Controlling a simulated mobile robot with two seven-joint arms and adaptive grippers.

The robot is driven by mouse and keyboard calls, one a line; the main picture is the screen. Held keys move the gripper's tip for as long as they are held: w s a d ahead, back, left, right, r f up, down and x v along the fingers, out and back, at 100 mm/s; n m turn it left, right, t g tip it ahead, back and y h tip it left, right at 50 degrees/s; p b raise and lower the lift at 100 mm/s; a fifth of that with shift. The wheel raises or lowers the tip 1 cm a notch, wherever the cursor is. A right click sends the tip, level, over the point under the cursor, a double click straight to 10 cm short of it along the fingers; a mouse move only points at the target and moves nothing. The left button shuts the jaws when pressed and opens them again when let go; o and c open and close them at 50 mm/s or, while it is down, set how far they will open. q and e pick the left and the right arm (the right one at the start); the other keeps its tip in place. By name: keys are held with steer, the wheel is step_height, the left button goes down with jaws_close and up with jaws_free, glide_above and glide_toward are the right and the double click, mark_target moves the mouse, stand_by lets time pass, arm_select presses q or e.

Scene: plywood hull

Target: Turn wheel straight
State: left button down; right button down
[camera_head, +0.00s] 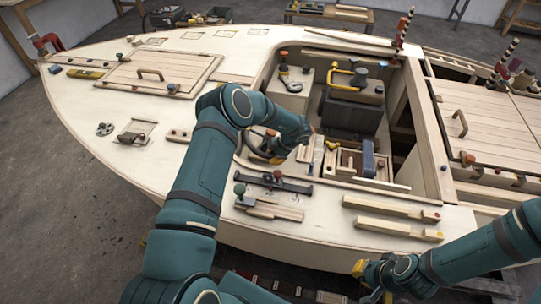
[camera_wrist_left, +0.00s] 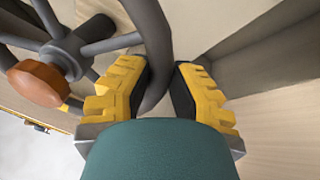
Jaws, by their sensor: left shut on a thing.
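The wheel (camera_wrist_left: 155,30) is dark grey with round spokes and an orange hub knob (camera_wrist_left: 37,83). In the head view the wheel (camera_head: 254,152) stands at the side of the cockpit, partly hidden by my left arm. My left gripper (camera_wrist_left: 160,82) has its yellow, dark-padded fingers on either side of the wheel's rim and is shut on it. In the head view its fingers are mostly hidden behind my wrist. My right gripper (camera_head: 366,275) is low at the right, off the hull's near edge, away from the wheel. Its fingers are too small and covered to judge.
Wooden blocks and a small box (camera_head: 358,165) sit in the cockpit just right of my left wrist. A dark clamp-like bar (camera_head: 272,182) and two wooden strips (camera_head: 390,216) lie on the near deck. A handled hatch (camera_head: 150,73) lies at the left.

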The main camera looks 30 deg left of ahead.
arm_select(q)
steer(key=shift+d+f+n, duration=0.2)
steer(key=shift+f+n, duration=0.05)
steer(key=shift+n, duration=0.05)
steer(key=c, duration=1.1)
jaws_free()
steer(key=shift+w, duration=0.15)
steer(key=shift+r, duration=0.15)
steer(key=v, duration=1.1)
steer(key=shift+d+r, duration=0.15)
steer(key=shift+r, duration=0.2)
